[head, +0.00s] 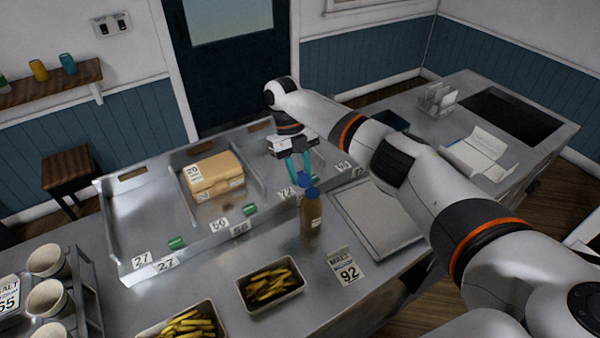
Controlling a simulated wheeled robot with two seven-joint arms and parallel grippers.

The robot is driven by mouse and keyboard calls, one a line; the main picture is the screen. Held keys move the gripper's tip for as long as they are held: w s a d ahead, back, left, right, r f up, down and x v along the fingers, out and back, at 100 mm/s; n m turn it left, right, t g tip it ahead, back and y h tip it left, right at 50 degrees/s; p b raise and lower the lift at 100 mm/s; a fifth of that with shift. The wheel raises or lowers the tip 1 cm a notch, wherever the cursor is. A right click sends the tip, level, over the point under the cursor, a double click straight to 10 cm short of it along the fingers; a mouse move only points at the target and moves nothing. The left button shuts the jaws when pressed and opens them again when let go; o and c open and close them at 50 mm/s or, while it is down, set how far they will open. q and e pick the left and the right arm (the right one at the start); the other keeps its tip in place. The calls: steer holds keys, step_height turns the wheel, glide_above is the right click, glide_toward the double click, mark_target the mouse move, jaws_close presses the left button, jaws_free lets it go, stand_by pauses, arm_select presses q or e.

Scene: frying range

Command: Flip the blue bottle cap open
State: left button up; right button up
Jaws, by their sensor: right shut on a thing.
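A brown bottle (311,218) stands upright on the steel counter, at the front edge of the metal tray. It has a blue cap (312,192) on top. My right gripper (301,177) reaches in from the right with its teal fingers pointing down at the cap. It is shut on the blue cap's upper part, just behind and left of the bottle's top. The exact contact and how far the cap's lid is tilted are too small to tell. My left gripper is not in view.
Two trays of fries, one nearer the middle (246,293), stand in front. A "MALT 92" card (346,268) is right of the bottle. A tan box (213,178) sits in the metal tray (117,228). Cups (47,261) stand at the left; a flat grey panel (376,222) lies right.

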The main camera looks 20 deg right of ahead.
steer(key=shift+f, duration=0.2)
steer(key=o, duration=0.9)
steer(key=shift+o, duration=0.2)
steer(key=shift+d, duration=0.1)
steer(key=shift+w+r, duration=0.1)
steer(key=shift+r, duration=0.05)
steer(key=v, duration=0.7)
steer(key=shift+w, duration=0.1)
